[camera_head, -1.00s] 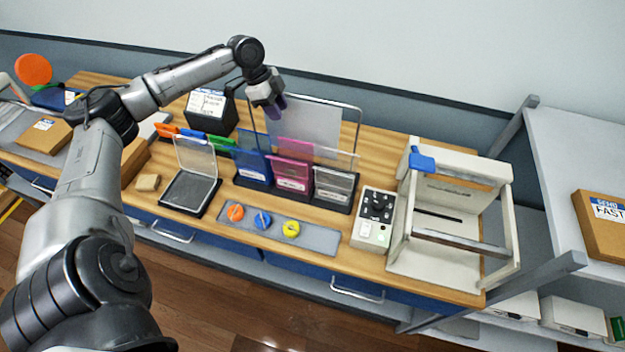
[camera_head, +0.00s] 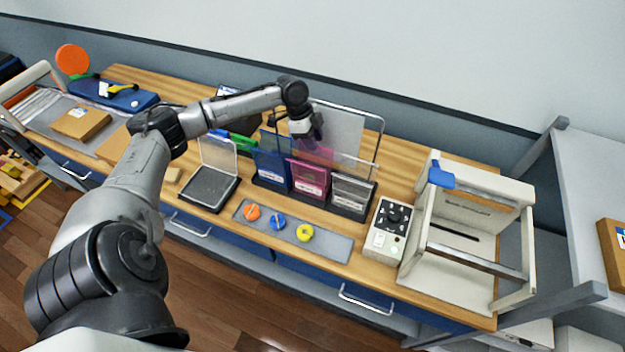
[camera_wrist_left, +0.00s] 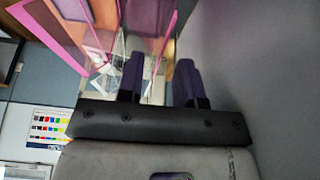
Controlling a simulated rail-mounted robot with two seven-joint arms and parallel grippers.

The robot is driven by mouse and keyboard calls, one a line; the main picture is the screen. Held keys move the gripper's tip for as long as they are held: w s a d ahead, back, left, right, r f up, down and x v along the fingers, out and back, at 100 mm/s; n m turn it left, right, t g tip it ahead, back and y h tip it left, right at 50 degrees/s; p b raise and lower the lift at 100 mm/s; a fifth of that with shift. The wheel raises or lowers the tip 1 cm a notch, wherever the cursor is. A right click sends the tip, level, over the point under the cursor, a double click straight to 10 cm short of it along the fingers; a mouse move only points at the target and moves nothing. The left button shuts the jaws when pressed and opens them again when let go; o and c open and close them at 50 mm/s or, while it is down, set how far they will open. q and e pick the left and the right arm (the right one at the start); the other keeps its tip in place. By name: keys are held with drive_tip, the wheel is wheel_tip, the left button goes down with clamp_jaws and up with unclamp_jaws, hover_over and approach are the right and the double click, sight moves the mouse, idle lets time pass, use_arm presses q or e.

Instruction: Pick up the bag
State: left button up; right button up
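Three translucent bags stand upright side by side in a dark rack (camera_head: 335,208) on the wooden bench: a blue bag (camera_head: 271,166), a pink bag (camera_head: 308,180) in the middle, and a clear-grey bag (camera_head: 352,193). My left gripper (camera_head: 309,138) is just above the top of the pink bag. In the left wrist view its two dark purple fingers (camera_wrist_left: 158,82) are apart, and the pink bag (camera_wrist_left: 151,18) shows beyond them, with one pink edge reaching the gap. I cannot tell whether they touch it. My right gripper is not in view.
A wire-framed clear panel (camera_head: 345,132) stands behind the rack. In front lie a grey strip (camera_head: 328,242) with orange, blue and yellow knobs and an open clear-lidded pad (camera_head: 208,187). A control box (camera_head: 386,230) and a beige press frame (camera_head: 455,265) stand to the right.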

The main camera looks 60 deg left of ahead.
sight(312, 172)
use_arm(q)
drive_tip(key=x, duration=0.4)
drive_tip(key=shift+s+f, duration=0.15)
drive_tip(key=shift+f, duration=0.1)
drive_tip(key=shift+f+p, duration=0.2)
drive_tip(key=shift+p, duration=0.25)
drive_tip(key=shift+c, duration=0.5)
clamp_jaws()
